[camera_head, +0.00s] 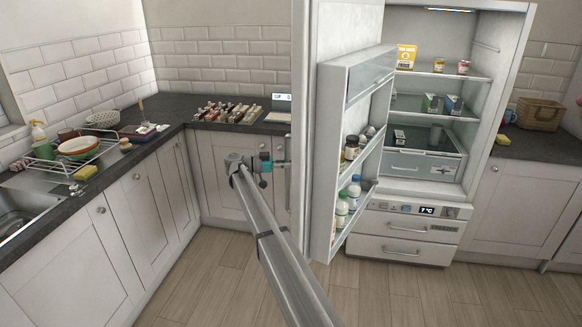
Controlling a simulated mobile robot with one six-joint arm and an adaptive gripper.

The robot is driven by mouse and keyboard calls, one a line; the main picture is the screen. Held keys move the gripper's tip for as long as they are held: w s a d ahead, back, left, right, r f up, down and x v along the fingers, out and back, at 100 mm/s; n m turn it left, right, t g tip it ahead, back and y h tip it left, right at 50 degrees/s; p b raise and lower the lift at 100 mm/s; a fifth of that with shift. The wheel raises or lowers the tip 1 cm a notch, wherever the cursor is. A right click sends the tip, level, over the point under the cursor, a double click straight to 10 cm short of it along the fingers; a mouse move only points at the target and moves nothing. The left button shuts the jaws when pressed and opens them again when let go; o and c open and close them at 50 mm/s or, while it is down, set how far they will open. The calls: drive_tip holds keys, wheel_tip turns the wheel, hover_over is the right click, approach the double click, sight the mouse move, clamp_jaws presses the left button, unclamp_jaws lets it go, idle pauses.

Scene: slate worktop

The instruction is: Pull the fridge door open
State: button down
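The fridge (501,100) stands at the right of centre. Its door (342,30) is swung wide open toward the left, so the door shelves (349,199) and the lit inside show. The door shelves hold jars and bottles. My gripper (276,164) is at the left, outer side of the door, level with the door's middle. Its fingertips are very small here and point to the door's outer edge.
Left of the door a worktop (180,137) runs along the walls, with a sink (14,222), a dish rack (69,152) and a tray of small items (226,113). A basket (539,114) stands on the right counter. The wooden floor (200,275) before the fridge is clear.

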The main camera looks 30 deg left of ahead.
drive_tip(key=c, duration=0.6)
unclamp_jaws()
drive_tip(key=shift+d+r, duration=0.1)
drive_tip(key=shift+o, duration=0.2)
drive_tip(key=v, duration=1.2)
drive_tip(key=shift+s, duration=0.15)
